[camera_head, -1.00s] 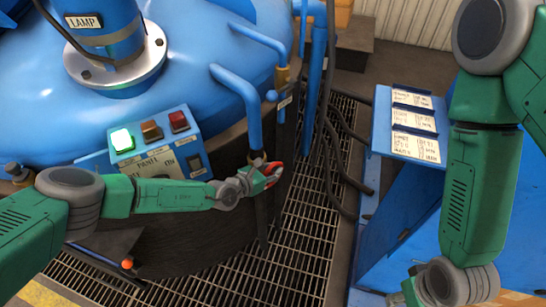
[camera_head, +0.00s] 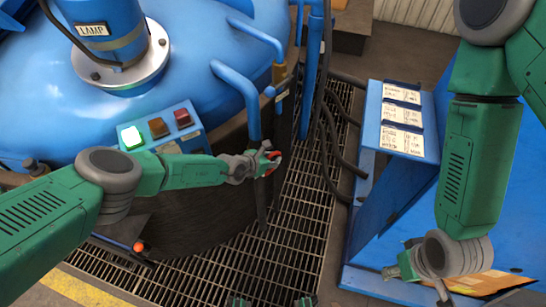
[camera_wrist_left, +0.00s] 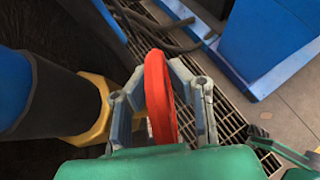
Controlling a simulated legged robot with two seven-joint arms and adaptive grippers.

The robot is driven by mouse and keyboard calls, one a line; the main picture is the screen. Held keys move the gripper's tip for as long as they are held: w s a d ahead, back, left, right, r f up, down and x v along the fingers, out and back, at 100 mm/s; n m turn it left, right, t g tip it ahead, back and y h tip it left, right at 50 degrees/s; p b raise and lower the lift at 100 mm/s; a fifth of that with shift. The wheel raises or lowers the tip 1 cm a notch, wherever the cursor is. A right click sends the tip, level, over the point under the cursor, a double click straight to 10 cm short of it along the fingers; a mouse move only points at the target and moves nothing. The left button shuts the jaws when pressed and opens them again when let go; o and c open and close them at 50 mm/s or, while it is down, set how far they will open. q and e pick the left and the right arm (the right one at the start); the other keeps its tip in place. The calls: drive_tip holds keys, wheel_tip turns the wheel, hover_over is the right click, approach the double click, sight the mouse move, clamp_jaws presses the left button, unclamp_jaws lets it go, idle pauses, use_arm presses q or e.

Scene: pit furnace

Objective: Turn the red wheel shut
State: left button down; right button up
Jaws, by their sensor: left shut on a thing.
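The red wheel (camera_wrist_left: 158,95) stands nearly edge-on between the two grey fingers of my left gripper (camera_wrist_left: 160,85) in the left wrist view. My left gripper is shut on it. In the head view, my left gripper (camera_head: 262,163) is at the lower end of a blue pipe, and only small red parts of the wheel (camera_head: 271,155) show around the fingers. The wheel's turn angle cannot be read. A yellow fitting (camera_wrist_left: 97,112) lies just left of the wheel in the wrist view. My right gripper (camera_head: 393,270) is low at the right, away from the wheel; its jaws are unclear.
A blue furnace lid (camera_head: 190,50) fills the upper left. A button panel with a lit green lamp (camera_head: 131,137) is behind my left arm. Dark hoses (camera_head: 330,140) run right of the wheel above floor grating (camera_head: 300,210). A blue stand with paper sheets (camera_head: 403,115) is at right.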

use_arm(q)
drive_tip(key=shift+w+a, duration=0.1)
drive_tip(key=shift+w, duration=0.1)
drive_tip(key=c, duration=1.5)
unclamp_jaws()
drive_tip(key=shift+s+a+r, duration=0.2)
drive_tip(key=shift+r, duration=0.15)
drive_tip(key=v, duration=1)
drive_tip(key=shift+s, duration=0.45)
drive_tip(key=shift+a, duration=0.15)
